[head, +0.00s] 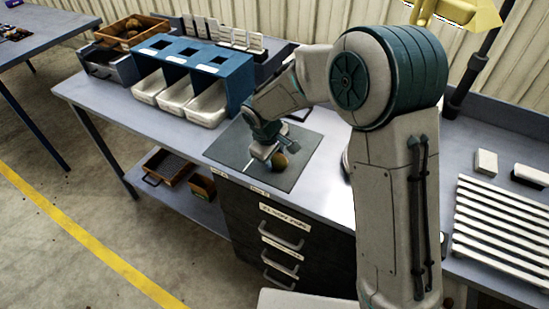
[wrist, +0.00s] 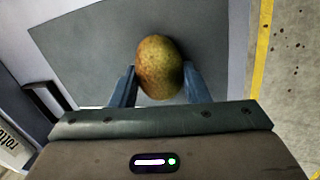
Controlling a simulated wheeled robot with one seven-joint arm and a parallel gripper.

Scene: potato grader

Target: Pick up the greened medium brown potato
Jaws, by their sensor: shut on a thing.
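The potato (wrist: 158,66) is brown with a green-yellow tint. It sits between the two fingers of my gripper (wrist: 160,88) in the wrist view, and the fingers are shut on it. In the head view the potato (head: 279,161) shows at the tip of my gripper (head: 268,155), over the dark grey mat (head: 225,150) near the table's front edge. I cannot tell whether the potato touches the mat or is held just above it.
A blue sorter (head: 205,65) with white bins (head: 208,106) stands behind the mat. A crate of potatoes (head: 130,32) is at the back left. A slatted white rack (head: 500,225) lies at the right. Drawers (head: 285,235) are below the table's front edge.

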